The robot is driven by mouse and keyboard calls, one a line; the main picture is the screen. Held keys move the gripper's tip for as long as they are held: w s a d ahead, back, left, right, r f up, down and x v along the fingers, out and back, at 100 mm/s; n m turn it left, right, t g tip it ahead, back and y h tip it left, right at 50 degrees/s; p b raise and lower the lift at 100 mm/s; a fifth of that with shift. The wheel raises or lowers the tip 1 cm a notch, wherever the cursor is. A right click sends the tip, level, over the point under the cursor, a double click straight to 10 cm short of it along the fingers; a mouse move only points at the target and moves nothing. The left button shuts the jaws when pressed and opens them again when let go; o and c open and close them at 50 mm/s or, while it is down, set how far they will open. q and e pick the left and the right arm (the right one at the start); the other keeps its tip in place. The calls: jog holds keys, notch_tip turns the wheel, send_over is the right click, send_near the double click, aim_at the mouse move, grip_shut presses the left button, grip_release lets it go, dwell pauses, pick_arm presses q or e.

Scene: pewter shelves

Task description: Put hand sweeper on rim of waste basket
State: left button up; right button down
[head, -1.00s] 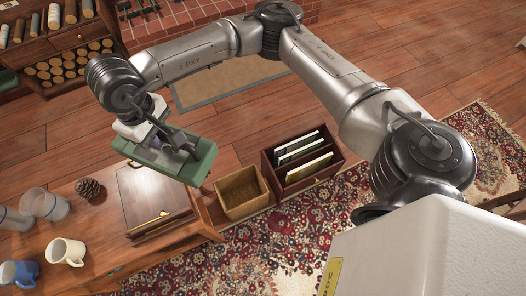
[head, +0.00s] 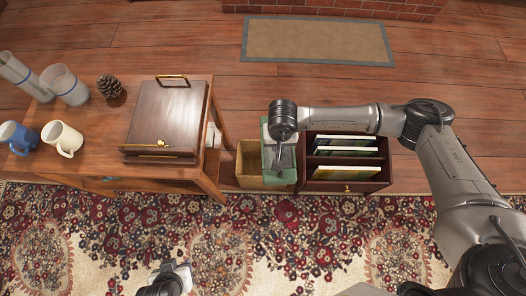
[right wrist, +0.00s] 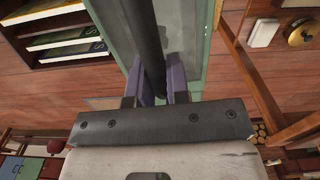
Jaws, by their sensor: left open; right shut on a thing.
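The hand sweeper (head: 287,176) is green with a grey panel. In the head view it overlaps the right side of the waste basket (head: 248,179), an open tan box on the floor; I cannot tell whether they touch. My right gripper (head: 281,152) is above the sweeper. In the right wrist view its purple fingers (right wrist: 162,82) are shut on the sweeper's dark handle (right wrist: 149,35), with the green edge (right wrist: 205,55) beyond. The gripper hides part of the sweeper in the head view. My left gripper (head: 178,275) is open and empty over the rug, low in the head view.
A dark rack (head: 346,186) with upright books or folders stands right of the basket. To the left is a wooden table (head: 95,137) with a brown box (head: 168,118), a pinecone (head: 109,86), mugs and glass vessels. The patterned rug (head: 300,240) in front is clear.

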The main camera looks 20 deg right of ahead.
jog(key=s+f+b, duration=0.3)
jog(key=f+b, duration=0.1)
jog(key=f, duration=0.8)
jog(key=w+a+f+b, duration=0.2)
jog(key=w+f+b, duration=0.6)
jog(key=w+f, duration=0.2)
jog(key=shift+w+f+m+b, duration=0.2)
jog(key=shift+f+m+b, duration=0.2)
jog(key=shift+a, duration=0.1)
jog(key=shift+w+f, duration=0.1)
jog(key=c, duration=1.5)
grip_release()
jog(key=shift+f, duration=0.1)
jog(key=o, duration=0.4)
